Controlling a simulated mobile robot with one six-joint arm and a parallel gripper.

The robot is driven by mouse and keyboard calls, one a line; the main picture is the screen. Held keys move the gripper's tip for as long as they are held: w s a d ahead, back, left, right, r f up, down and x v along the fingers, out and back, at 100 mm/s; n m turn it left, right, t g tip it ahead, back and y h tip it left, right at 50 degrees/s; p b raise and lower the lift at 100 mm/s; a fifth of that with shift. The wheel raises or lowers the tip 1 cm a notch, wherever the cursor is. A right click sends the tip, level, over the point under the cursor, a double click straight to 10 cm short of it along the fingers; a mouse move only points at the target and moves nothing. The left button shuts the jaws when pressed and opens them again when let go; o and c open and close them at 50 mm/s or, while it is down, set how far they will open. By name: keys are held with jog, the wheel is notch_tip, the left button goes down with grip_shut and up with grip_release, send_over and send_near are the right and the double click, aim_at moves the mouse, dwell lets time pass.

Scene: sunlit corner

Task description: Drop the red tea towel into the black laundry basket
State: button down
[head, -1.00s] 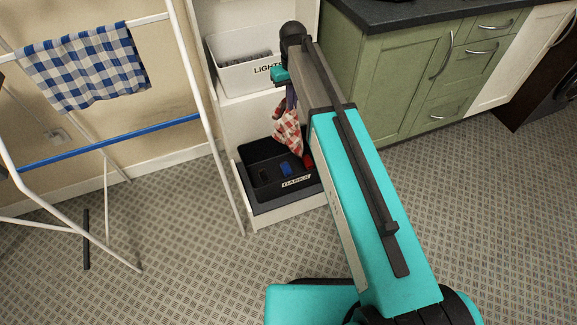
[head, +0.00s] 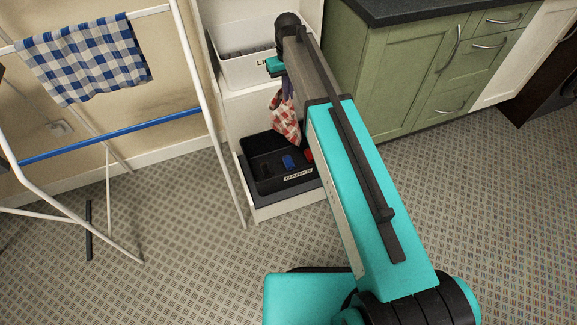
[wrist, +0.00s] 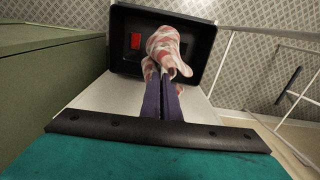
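The red-and-white checked tea towel (head: 286,118) hangs from my gripper in the head view. In the wrist view the towel (wrist: 166,46) is bunched at the tips of my gripper (wrist: 162,82), whose two fingers are closed together on it. The black laundry basket (head: 250,176), labelled DARKS, stands in the lower part of the white unit. The towel hangs above it; whether its lower end touches the basket I cannot tell. The basket also shows behind the towel in the wrist view (wrist: 122,50). My arm hides the basket's right side in the head view.
A white basket (head: 232,70) sits on the shelf above. A drying rack (head: 215,130) with a blue checked cloth (head: 85,55) stands left. Green cabinets (head: 395,85) stand right. The floor in front is clear.

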notch_tip(320, 180, down, 28)
jog(key=b, duration=0.8)
jog(key=shift+f, duration=0.25)
dwell(1.2)
jog(key=c, duration=1.9)
grip_release()
jog(key=shift+c, duration=0.2)
jog(key=o, duration=0.6)
jog(key=shift+r+p, duration=3.65)
jog(key=shift+r, duration=2.35)
